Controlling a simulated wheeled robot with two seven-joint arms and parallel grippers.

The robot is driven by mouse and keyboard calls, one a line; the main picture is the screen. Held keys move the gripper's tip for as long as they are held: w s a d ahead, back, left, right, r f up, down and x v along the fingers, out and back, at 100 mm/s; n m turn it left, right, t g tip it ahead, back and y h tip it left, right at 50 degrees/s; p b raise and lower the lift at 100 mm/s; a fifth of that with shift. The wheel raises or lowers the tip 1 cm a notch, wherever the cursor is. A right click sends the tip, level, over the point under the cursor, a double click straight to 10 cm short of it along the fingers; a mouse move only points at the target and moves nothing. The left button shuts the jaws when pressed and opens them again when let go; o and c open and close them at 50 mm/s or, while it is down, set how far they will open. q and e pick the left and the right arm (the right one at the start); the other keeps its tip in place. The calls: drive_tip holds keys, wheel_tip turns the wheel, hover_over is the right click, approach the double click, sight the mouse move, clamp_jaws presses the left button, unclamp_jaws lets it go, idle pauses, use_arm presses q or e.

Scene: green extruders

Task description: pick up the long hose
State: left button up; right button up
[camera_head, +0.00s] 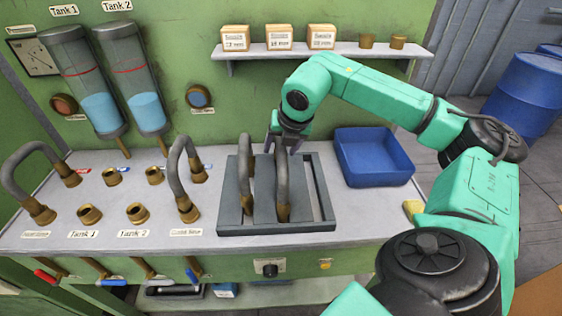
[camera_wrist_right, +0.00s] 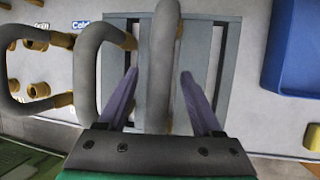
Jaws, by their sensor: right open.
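Two grey hoses with brass ends stand arched side by side in the dark grey slotted tray on the bench. My right gripper (camera_head: 287,146) is at the top of the right-hand hose (camera_head: 282,185). In the right wrist view this hose (camera_wrist_right: 161,70) runs between my two open fingers (camera_wrist_right: 158,100), with gaps on both sides. The left-hand hose (camera_head: 246,178) stands just beside it, outside the fingers, and also shows in the wrist view (camera_wrist_right: 86,70). I cannot tell for certain which hose is longer. My left gripper is not in view.
Two more hoses, at far left (camera_head: 22,165) and left of the tray (camera_head: 176,165), sit on brass fittings. A blue bin (camera_head: 372,160) is right of the slotted tray (camera_head: 318,226). A shelf (camera_head: 345,50) with boxes hangs behind my right arm.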

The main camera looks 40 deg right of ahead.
clamp_jaws()
drive_tip(key=shift+r, duration=0.1)
